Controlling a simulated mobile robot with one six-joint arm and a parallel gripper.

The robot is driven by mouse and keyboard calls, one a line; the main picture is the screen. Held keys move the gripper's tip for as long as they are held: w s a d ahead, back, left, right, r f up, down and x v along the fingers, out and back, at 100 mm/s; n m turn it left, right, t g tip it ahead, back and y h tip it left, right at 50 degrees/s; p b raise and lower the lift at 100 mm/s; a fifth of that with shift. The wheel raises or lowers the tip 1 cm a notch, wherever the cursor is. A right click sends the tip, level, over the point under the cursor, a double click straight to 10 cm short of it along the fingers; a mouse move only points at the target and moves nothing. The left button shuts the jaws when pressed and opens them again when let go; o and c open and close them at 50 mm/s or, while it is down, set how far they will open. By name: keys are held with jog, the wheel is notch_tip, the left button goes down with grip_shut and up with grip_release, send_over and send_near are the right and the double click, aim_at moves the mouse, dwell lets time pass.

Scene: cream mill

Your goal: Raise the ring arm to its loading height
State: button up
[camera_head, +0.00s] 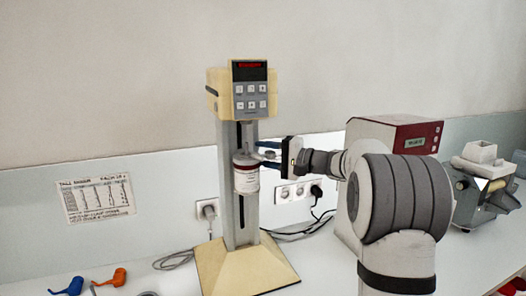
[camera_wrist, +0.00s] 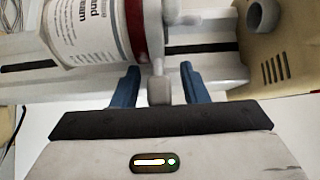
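The cream mill (camera_head: 238,215) is a cream and grey stand with a control head on top. A white jar (camera_head: 246,182) with a dark red band hangs at its column, under the head; the jar (camera_wrist: 95,30) also shows in the wrist view. The pale ring arm (camera_wrist: 157,50) sits at the jar's red end, with a stubby grey knob (camera_wrist: 160,91) sticking out toward me. My gripper (camera_head: 266,154) is at the ring arm's height on the right of the column. Its two blue fingers (camera_wrist: 158,88) are apart, one on each side of the knob, with gaps showing.
A red and white machine (camera_head: 405,140) stands right of the mill, behind my arm. A grey device (camera_head: 480,185) is further right. Blue (camera_head: 70,286) and orange (camera_head: 112,278) items lie at front left. Cables and sockets (camera_head: 292,192) are along the wall.

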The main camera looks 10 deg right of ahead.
jog(key=shift+w+a, duration=0.1)
jog(key=shift+a, duration=0.05)
jog(key=shift+c, duration=0.3)
grip_shut()
